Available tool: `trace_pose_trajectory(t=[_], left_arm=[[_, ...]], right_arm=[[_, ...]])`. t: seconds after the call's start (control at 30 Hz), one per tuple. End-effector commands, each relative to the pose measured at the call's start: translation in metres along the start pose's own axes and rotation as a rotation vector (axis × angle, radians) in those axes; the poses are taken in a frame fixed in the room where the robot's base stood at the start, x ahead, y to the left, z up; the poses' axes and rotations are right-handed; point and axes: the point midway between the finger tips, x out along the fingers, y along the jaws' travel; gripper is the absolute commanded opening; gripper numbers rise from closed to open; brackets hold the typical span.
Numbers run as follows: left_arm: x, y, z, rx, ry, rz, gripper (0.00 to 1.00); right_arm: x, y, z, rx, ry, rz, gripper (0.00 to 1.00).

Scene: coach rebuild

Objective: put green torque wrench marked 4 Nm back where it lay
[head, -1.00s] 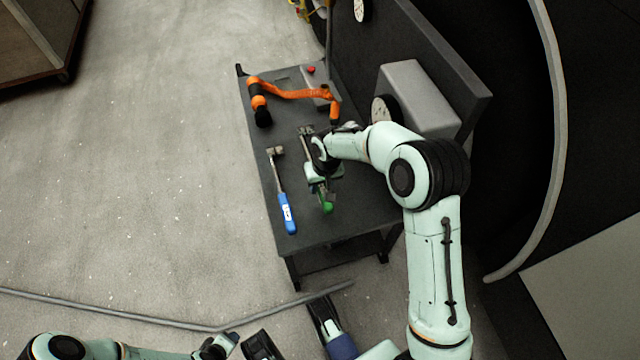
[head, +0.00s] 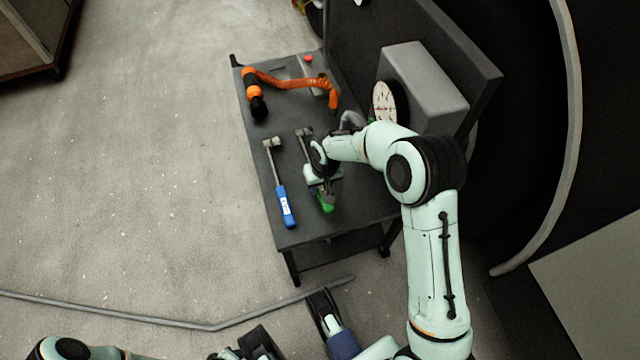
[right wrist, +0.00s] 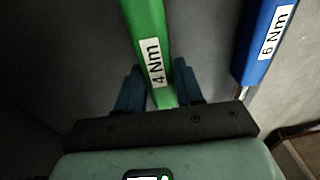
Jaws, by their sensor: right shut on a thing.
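The green torque wrench (head: 325,206) is at the grey table, its handle towards the near edge and its metal head (head: 305,132) pointing away. In the right wrist view its green handle (right wrist: 146,30) bears a "4 Nm" label. My right gripper (head: 325,188) is shut on this handle, with a blue finger on each side in the right wrist view (right wrist: 158,84). I cannot tell whether the wrench touches the tabletop. My left gripper (head: 232,354) is only partly in view at the bottom edge, away from the table.
A blue torque wrench (head: 286,206) marked 6 Nm lies to the left, roughly parallel. An orange jointed tool (head: 290,82) lies at the far end of the table (head: 262,150). A grey box with a dial (head: 386,102) stands at the right. A dark panel (head: 450,60) borders the right side.

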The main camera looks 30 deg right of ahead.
Motion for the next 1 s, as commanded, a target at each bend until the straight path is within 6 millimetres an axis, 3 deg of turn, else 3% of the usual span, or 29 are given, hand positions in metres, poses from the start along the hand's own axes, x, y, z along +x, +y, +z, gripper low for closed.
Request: trace_pose_trajectory(t=[1.0], left_arm=[[0.0020,-0.0001,-0.0002,0.001,0.000,0.000,0.43]], right_arm=[[0.0070,0.0003,-0.0001,0.000,0.002,0.000,0.00]])
